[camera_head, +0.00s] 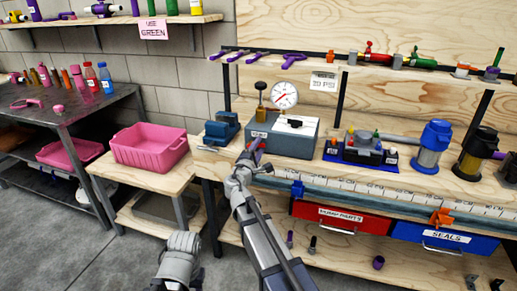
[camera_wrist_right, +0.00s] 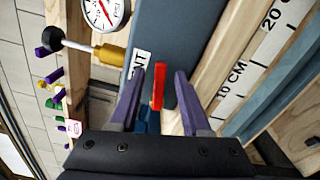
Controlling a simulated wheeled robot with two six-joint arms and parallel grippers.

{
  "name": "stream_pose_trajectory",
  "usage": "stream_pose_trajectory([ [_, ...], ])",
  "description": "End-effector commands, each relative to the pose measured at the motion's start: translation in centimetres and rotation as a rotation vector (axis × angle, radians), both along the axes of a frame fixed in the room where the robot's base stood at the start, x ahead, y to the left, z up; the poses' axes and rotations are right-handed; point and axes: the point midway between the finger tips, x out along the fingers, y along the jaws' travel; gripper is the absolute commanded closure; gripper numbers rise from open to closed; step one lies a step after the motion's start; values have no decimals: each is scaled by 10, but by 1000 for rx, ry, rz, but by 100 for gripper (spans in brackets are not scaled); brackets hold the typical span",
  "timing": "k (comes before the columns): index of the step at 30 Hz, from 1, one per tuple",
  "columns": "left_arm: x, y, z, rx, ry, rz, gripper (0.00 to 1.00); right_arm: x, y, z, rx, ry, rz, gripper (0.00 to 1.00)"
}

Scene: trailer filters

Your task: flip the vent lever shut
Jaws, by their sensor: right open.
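The red vent lever (camera_wrist_right: 158,88) shows in the right wrist view beside a white label, partly covered, ending in "NT". It is on the front side of the grey-blue gauge box (camera_head: 292,140). My right gripper (camera_wrist_right: 160,72) is open, with one purple finger on each side of the lever and a visible gap to both. In the head view my right gripper (camera_head: 254,153) is at the box's left front corner and hides most of the lever. Contact cannot be told. My left gripper is not in view.
A pressure gauge (camera_head: 284,95) and a black-knobbed brass valve (camera_head: 261,100) stand on the box. A blue vise (camera_head: 222,128) is to its left. A ruler strip (camera_head: 355,194) runs along the bench front. A pink bin (camera_head: 150,147) sits on a lower table at left.

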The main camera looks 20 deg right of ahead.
Motion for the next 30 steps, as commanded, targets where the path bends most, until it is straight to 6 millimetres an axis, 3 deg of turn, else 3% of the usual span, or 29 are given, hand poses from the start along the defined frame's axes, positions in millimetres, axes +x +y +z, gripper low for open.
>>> stream_pose_trajectory([
  [3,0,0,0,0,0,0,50,0,0,0,0,0,0,55],
  [15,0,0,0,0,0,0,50,0,0,0,0,0,0,100],
  [30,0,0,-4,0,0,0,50,-1,0,-4,41,-27,0,100],
])
